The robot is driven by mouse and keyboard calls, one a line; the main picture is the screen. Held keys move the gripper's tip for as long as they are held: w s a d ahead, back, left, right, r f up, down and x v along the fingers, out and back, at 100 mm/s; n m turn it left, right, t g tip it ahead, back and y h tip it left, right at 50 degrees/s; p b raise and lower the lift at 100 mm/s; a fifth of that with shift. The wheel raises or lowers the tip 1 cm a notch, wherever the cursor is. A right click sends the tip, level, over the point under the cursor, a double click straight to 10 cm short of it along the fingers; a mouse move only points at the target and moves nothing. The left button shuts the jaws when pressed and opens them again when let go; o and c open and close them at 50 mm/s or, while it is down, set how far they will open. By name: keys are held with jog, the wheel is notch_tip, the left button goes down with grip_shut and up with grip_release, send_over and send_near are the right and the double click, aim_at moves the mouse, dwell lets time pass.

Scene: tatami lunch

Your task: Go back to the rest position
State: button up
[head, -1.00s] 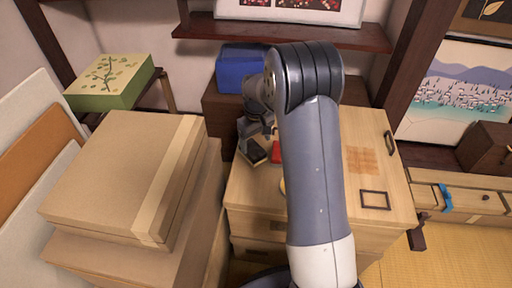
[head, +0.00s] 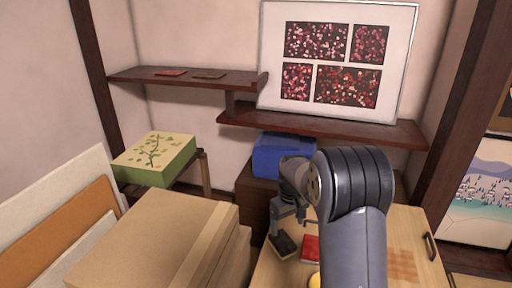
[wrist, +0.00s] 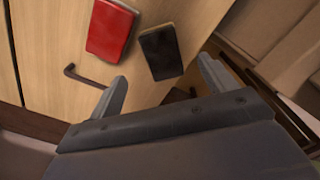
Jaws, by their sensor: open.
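My gripper (wrist: 162,68) is open in the wrist view, with its two fingers apart and nothing held between them. It is above the light wooden cabinet top (wrist: 50,40). A black flat block (wrist: 160,52) lies on that top just beyond the fingertips, and a red flat block (wrist: 110,30) lies beside it to the left. In the head view my arm reaches over the cabinet, and the black block (head: 283,244) and red block (head: 310,248) show left of my arm. The fingers are hard to make out there.
Stacked cardboard boxes (head: 160,245) stand at the left, near my arm. A green patterned box (head: 155,158) and a blue box (head: 280,158) are behind. A dark wall shelf (head: 330,125) carries a framed picture (head: 333,60). Part of a yellow thing (head: 314,281) shows by my arm.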

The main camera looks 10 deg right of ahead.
aim_at(286, 244)
notch_tip(286, 244, down, 10)
jog(key=shift+f+b, duration=0.25)
jog(key=shift+b, duration=0.9)
jog(key=shift+r+p, duration=0.5)
jog(key=shift+r, duration=1.45)
